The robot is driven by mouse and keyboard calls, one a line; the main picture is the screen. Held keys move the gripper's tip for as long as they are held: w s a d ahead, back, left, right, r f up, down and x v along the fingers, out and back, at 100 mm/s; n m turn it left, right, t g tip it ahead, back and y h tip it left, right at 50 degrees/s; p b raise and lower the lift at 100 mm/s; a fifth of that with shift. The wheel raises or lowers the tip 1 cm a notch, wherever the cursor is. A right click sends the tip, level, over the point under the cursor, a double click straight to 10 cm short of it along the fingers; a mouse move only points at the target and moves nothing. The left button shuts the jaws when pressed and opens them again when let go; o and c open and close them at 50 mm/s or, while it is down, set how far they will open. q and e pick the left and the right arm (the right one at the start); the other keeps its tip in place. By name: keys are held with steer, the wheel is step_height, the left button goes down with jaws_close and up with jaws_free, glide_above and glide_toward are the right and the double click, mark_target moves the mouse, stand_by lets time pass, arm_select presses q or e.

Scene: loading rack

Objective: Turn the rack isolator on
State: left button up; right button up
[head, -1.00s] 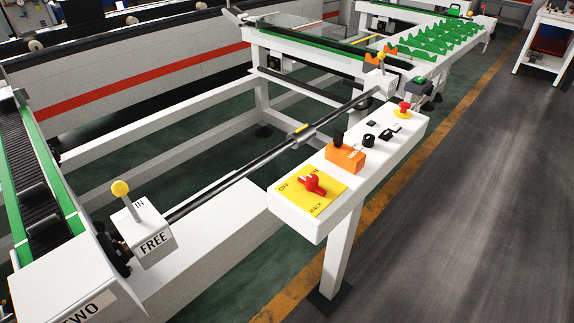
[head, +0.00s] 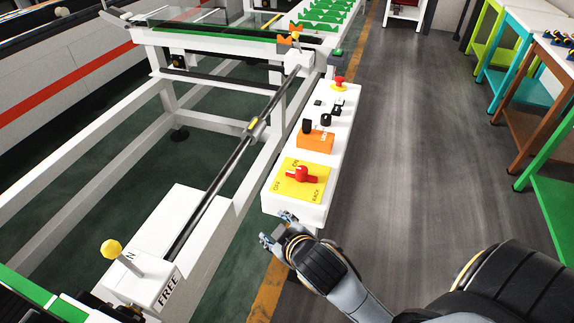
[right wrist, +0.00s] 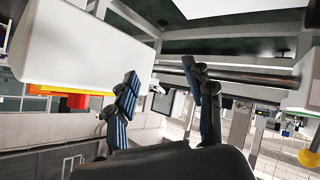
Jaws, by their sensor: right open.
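The rack isolator is a red rotary handle (head: 301,175) on a yellow plate (head: 292,192) at the near end of the white control panel (head: 313,211). The plate bears the words ON, OFF and RACK. The handle lies across the plate, its narrow end towards the left. My right gripper (head: 275,228) is open and empty, just in front of the panel's near end and apart from the handle. In the right wrist view the open fingers (right wrist: 160,85) show beside the white panel, with the yellow plate's edge and red handle (right wrist: 78,101) seen at left. My left gripper is not in view.
An orange block (head: 315,139) with a black knob, black controls and a red push button (head: 339,82) stand farther along the panel. A yellow-knobbed lever (head: 112,249) marked FREE is at lower left. Coloured tables (head: 548,195) stand at right. The grey floor between is clear.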

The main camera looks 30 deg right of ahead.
steer(key=w+a+r+n+t+y, duration=0.3)
steer(key=w+r+n, duration=0.1)
steer(key=r, duration=0.4)
steer(key=w+a+r+n+t+y, duration=0.2)
steer(key=w+a+r+n+t, duration=0.15)
steer(key=r, duration=0.35)
steer(key=w+a+r+n+t+y, duration=0.25)
steer(key=w+r+n, duration=0.2)
steer(key=r, duration=0.35)
steer(key=s+a+r+n+g+y, duration=0.3)
steer(key=a+r+n+g+y, duration=0.35)
steer(key=n+y, duration=0.65)
steer(key=n+g+h, duration=1.4)
steer(key=n+h, duration=0.6)
glide_above(301, 169)
step_height(301, 169, down, 10)
steer(key=r, duration=0.1)
steer(key=shift+t, duration=0.25)
step_height(301, 169, down, 14)
steer(key=p, duration=0.3)
steer(key=shift+r+p, duration=0.25)
steer(key=shift+p, duration=0.05)
